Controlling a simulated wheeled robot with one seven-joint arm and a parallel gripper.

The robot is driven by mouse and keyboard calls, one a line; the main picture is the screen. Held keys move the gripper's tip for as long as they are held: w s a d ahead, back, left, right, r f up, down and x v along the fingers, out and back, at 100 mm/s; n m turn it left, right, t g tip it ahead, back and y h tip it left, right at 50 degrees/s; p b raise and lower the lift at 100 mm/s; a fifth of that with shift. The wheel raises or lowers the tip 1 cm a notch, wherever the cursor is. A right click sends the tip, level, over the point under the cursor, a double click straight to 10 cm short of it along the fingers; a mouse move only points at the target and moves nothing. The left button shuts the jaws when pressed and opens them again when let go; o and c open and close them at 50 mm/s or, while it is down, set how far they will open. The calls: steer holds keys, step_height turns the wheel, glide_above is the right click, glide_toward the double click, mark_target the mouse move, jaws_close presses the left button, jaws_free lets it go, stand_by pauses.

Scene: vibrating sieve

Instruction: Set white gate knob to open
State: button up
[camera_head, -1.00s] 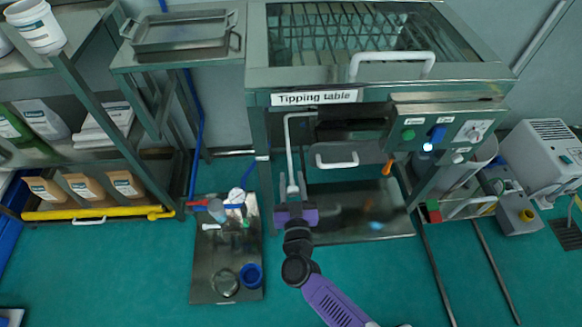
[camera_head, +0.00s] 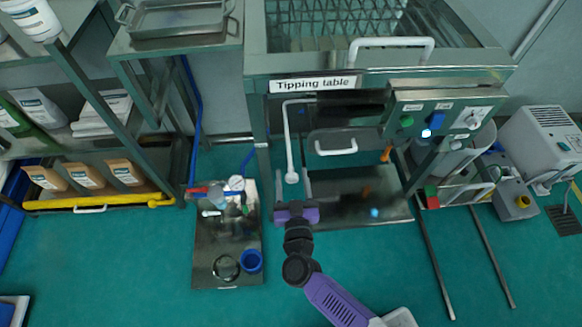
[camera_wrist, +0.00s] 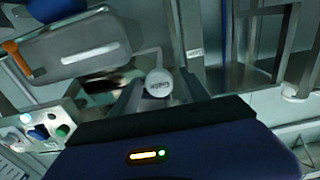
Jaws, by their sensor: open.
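The white gate knob (camera_head: 291,177) is the round end of a bent white rod that hangs below the tipping table's left front. In the wrist view the knob (camera_wrist: 158,83) faces me, with small lettering on it too blurred to read. My gripper (camera_head: 294,192) is just below the knob in the head view, pointing at the machine. It is open and empty. In the wrist view the grey fingers show at either side of the knob; I cannot tell whether they touch it.
A control panel (camera_head: 446,118) with a green button, a blue switch and a dial is to the right. A white handle (camera_head: 336,148) and an orange lever (camera_head: 386,154) are nearby. A metal tray (camera_head: 228,266) with a blue cup lies at lower left.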

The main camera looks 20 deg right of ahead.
mark_target(293, 180)
steer(key=shift+v, duration=2.25)
steer(key=shift+s+d, duration=0.1)
steer(key=shift+s, duration=0.05)
steer(key=s+d+r+n+g+y+p, duration=0.1)
steer(key=s+d+r+y+p, duration=0.1)
steer(key=s+r, duration=1)
steer(key=s+d+r+n+g+y+p, duration=0.1)
steer(key=s+d+r+n+y+p, duration=0.1)
steer(key=s+r, duration=1)
steer(key=s+y+p, duration=0.1)
steer(key=s, duration=0.5)
steer(key=shift+r+n+y, duration=0.15)
steer(key=shift+n+y, duration=0.15)
steer(key=shift+d, duration=0.1)
